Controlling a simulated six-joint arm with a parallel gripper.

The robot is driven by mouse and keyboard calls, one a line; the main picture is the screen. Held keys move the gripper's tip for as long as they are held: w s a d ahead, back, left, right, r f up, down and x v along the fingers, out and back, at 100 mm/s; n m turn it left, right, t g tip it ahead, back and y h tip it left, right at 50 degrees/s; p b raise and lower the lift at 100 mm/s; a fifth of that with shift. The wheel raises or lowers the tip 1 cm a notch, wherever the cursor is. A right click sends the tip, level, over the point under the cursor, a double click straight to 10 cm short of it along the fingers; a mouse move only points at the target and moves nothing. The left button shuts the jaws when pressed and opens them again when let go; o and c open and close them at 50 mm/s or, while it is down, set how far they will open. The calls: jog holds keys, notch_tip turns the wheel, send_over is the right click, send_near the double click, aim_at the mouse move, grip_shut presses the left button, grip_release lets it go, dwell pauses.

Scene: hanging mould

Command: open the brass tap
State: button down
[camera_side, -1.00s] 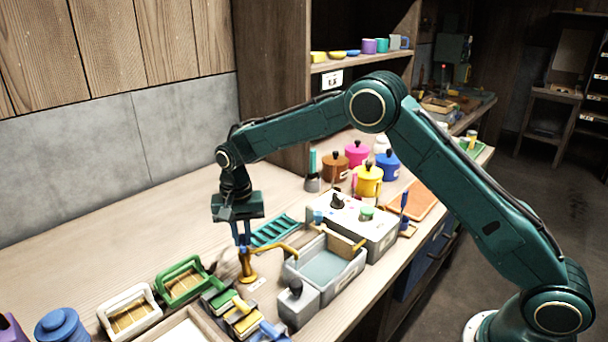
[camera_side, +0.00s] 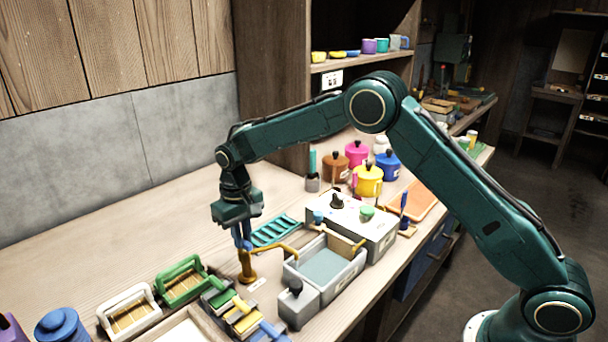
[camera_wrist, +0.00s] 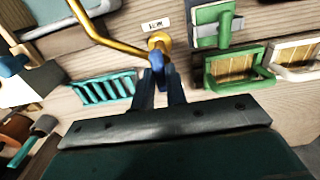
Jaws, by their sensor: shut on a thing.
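My gripper (camera_side: 243,243) points down right above the tap's body. I cannot make out any stream from the spout.
A teal rack (camera_side: 276,231) lies behind the tap. Green (camera_side: 182,284) and white (camera_side: 128,312) framed moulds sit at the front left, near several coloured clamps. A grey box (camera_side: 352,224) stands behind the basin. The bench at left is clear.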

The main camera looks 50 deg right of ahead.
dwell(0.3)
jog(key=c, duration=1.4)
grip_release()
jog(key=shift+c, duration=0.2)
jog(key=shift+r, duration=0.2)
notch_tip(320, 180, up, 14)
jog(key=shift+f, duration=0.25)
